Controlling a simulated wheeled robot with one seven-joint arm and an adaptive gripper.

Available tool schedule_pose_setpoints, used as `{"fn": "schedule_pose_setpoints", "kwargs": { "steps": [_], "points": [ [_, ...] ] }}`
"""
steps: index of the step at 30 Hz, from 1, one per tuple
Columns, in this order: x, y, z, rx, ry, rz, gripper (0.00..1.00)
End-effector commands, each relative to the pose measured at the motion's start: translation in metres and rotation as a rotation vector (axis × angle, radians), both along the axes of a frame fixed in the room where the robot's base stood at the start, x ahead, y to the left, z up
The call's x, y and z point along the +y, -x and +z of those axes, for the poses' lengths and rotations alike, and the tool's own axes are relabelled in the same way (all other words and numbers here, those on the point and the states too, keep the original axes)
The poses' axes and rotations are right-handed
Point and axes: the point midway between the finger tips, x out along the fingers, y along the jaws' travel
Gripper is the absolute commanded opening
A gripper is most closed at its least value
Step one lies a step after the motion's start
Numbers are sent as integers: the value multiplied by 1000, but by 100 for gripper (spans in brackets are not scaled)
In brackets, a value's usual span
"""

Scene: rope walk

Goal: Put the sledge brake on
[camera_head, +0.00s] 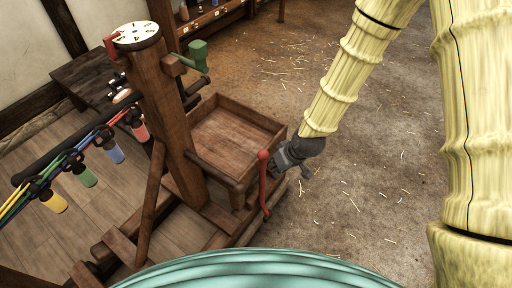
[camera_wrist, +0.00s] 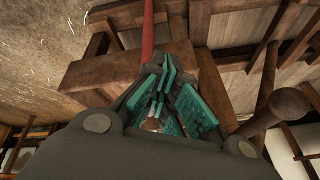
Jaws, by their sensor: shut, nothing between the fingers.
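The sledge (camera_head: 205,215) is a brown wooden frame with a thick post (camera_head: 170,120) and a shallow open tray (camera_head: 230,145). A red lever (camera_head: 263,185) with a rounded top stands nearly upright at its right side; I take this for the brake lever. My gripper (camera_head: 280,158) is right beside the lever's upper part, on its right. In the wrist view the teal-padded fingers (camera_wrist: 160,95) are shut and empty. The red bar (camera_wrist: 148,30) shows just beyond their tips; I cannot tell whether they touch it.
Coloured strands run over a dark bar (camera_head: 75,145) at left, with several coloured bobbins (camera_head: 87,177) hanging. A green crank handle (camera_head: 197,55) and a white numbered dial (camera_head: 136,34) are on the post. The straw-strewn floor (camera_head: 390,150) at right is clear.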

Motion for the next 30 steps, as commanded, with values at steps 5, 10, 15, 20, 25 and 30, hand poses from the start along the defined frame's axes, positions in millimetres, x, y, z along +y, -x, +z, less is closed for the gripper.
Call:
{"fn": "schedule_pose_setpoints", "kwargs": {
  "steps": [5, 10, 15, 20, 25, 30],
  "points": [
    [31, -55, 52, -108, -8, 127, 0],
    [49, -82, 90, -171, -1, 207, 0],
    [55, -90, 106, -195, 4, 240, 0],
    [56, -91, 108, -197, 4, 242, 0],
    [56, -91, 108, -196, 4, 241, 0],
    [58, -93, 101, -195, 5, 241, 0]
  ]
}}
